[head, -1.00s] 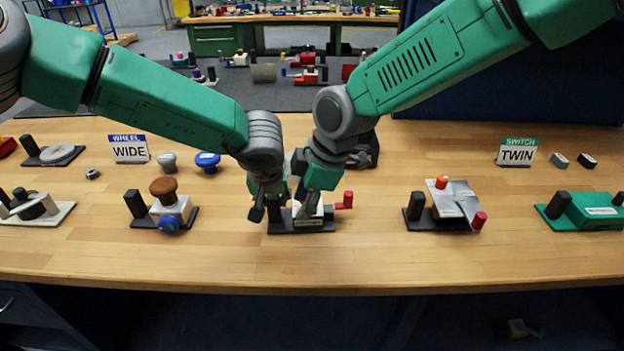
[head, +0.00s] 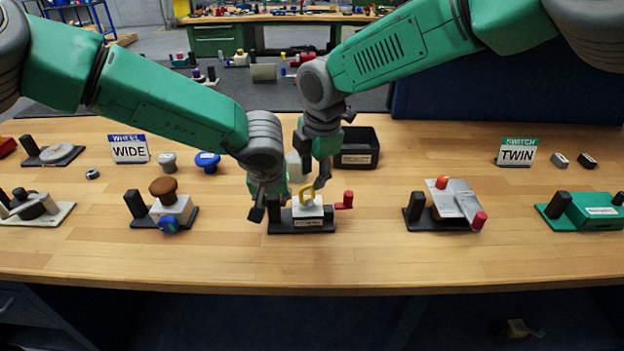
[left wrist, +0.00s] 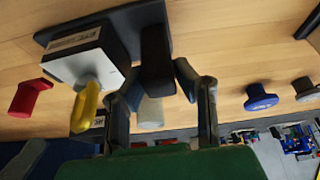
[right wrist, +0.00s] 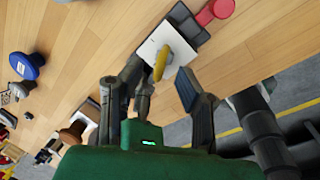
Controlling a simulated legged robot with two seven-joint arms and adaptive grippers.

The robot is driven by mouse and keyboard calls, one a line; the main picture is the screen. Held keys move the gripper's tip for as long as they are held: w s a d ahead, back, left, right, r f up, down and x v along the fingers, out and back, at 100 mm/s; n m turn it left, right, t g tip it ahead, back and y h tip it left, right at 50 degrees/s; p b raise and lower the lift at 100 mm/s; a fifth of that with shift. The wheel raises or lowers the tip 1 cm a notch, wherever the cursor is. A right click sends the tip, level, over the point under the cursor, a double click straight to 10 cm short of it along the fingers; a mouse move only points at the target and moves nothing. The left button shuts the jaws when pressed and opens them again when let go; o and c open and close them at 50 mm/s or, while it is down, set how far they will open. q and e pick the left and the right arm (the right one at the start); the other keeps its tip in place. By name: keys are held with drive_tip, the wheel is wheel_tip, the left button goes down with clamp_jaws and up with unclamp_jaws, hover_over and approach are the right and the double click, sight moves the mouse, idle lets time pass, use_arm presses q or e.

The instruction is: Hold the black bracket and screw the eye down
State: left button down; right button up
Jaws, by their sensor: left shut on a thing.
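The black bracket (head: 290,228) carries a white block (head: 312,212) with the yellow eye (head: 307,197) upright on its top. My left gripper (head: 265,205) is shut on the bracket's black post; the post (left wrist: 157,60) shows between its fingers in the left wrist view. The eye (left wrist: 87,100) and a red handle (left wrist: 28,95) also show there. My right gripper (head: 312,182) is open and empty, just above and behind the eye. In the right wrist view the eye (right wrist: 162,62) lies beyond the parted fingers, and I see no contact.
A black labelled bin (head: 360,160) stands behind the right gripper. A base with a brown knob (head: 163,187) is to the left, and a grey device with red knobs (head: 455,200) to the right. The table's front strip is clear.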

drive_tip(key=shift+w+a+f, duration=0.15)
drive_tip(key=shift+f, duration=0.9)
clamp_jaws()
drive_tip(key=shift+m+h, duration=0.4)
drive_tip(key=shift+m, duration=2)
drive_tip(key=shift+r, duration=0.1)
unclamp_jaws()
drive_tip(key=shift+s, duration=0.2)
wheel_tip(320, 180, up, 12)
drive_tip(key=s, duration=0.2)
drive_tip(key=shift+d+f, duration=0.2)
drive_tip(key=shift+d, duration=0.05)
